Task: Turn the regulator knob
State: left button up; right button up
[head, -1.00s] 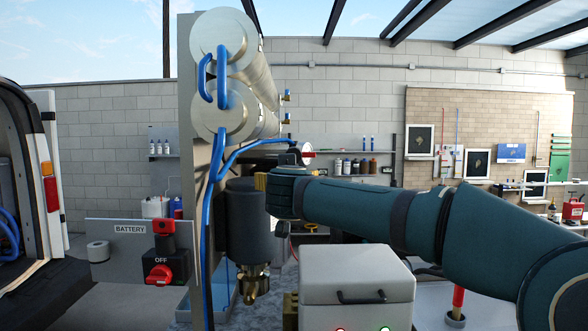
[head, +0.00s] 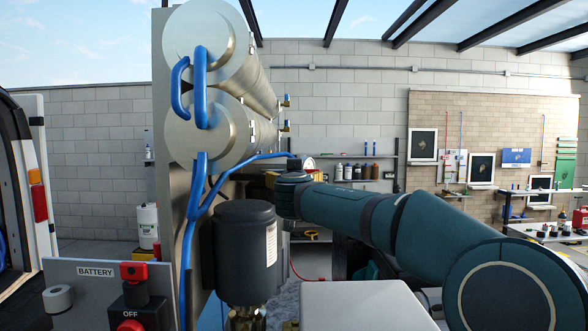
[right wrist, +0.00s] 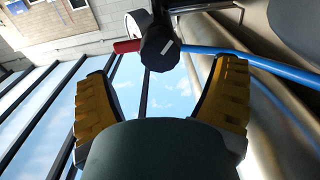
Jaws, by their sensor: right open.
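The regulator knob (right wrist: 159,48) is a dark, many-sided cap at the top centre of the right wrist view. A red part (right wrist: 127,46) sticks out at its left, and a white round gauge (right wrist: 137,21) is behind it. My right gripper (right wrist: 163,74) has two yellow fingers spread apart, with the knob just beyond and between their tips; I see no contact. In the head view, my right gripper (head: 271,179) is beside the tubes and largely hidden by its own wrist. The gauge (head: 307,163) shows just behind it, while the knob is hidden. My left gripper is not in view.
Two membrane tubes (head: 209,127) and their blue hoses (head: 187,240) stand left of my arm. A dark filter housing (head: 240,250) is in front, near the wrist. A white box (head: 365,305) lies below the arm. A battery switch panel (head: 95,290) is at lower left.

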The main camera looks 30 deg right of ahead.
jog(key=p+x, duration=0.2)
jog(key=x, duration=0.3)
jog(key=shift+w+d+r, duration=0.1)
jog(key=shift+w, duration=0.05)
jog(key=shift+w+d, duration=0.3)
jog(key=shift+w, duration=0.15)
jog(key=c, duration=1.2)
